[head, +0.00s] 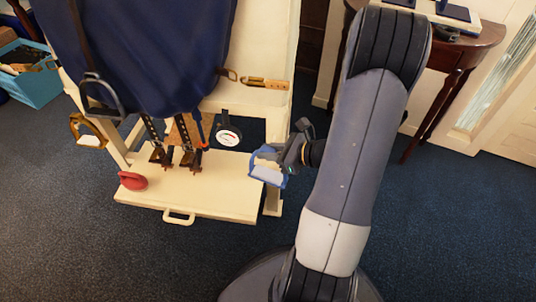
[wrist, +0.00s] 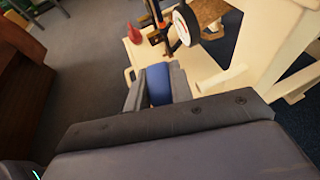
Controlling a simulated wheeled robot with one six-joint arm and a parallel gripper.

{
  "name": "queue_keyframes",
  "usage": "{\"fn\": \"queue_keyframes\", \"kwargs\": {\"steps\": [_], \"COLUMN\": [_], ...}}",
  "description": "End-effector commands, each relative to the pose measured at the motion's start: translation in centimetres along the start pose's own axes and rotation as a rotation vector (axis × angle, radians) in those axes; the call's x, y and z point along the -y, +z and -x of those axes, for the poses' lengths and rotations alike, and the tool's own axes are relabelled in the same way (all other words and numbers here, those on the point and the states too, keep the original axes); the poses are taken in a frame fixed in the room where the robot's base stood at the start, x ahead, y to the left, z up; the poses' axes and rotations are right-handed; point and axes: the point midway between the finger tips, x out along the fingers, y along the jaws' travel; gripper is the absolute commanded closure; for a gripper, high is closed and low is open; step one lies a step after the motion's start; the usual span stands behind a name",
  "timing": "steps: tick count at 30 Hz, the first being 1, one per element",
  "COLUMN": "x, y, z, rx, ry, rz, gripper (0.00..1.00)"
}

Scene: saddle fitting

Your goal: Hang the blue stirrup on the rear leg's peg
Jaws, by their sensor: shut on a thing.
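The blue stirrup (head: 268,174), with a pale tread, is in the head view beside the right-hand leg (head: 283,110) of the wooden saddle stand. My gripper (head: 284,158) is shut on it from the right and holds it up in front of that leg. In the wrist view a blue part of the stirrup (wrist: 158,86) shows between my two grey fingers. No peg on this leg can be made out; the stirrup and my gripper cover part of the leg. I cannot tell whether the stirrup touches the leg.
The stand's low shelf (head: 222,195) bears a red object (head: 132,181). A round dial (head: 228,135) and straps hang above it. A brass stirrup (head: 88,132) and a dark stirrup (head: 101,95) hang at the left. A wooden table (head: 463,50) stands at the right. The front carpet is clear.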

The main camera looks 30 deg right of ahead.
Motion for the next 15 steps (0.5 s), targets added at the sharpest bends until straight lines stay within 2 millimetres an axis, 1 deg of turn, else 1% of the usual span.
{"fn": "queue_keyframes", "kwargs": {"steps": [15], "x": [3.0], "y": [0.1], "z": [-0.9], "rx": [0.000], "ry": [0.001], "rz": [0.001], "gripper": [1.00]}}
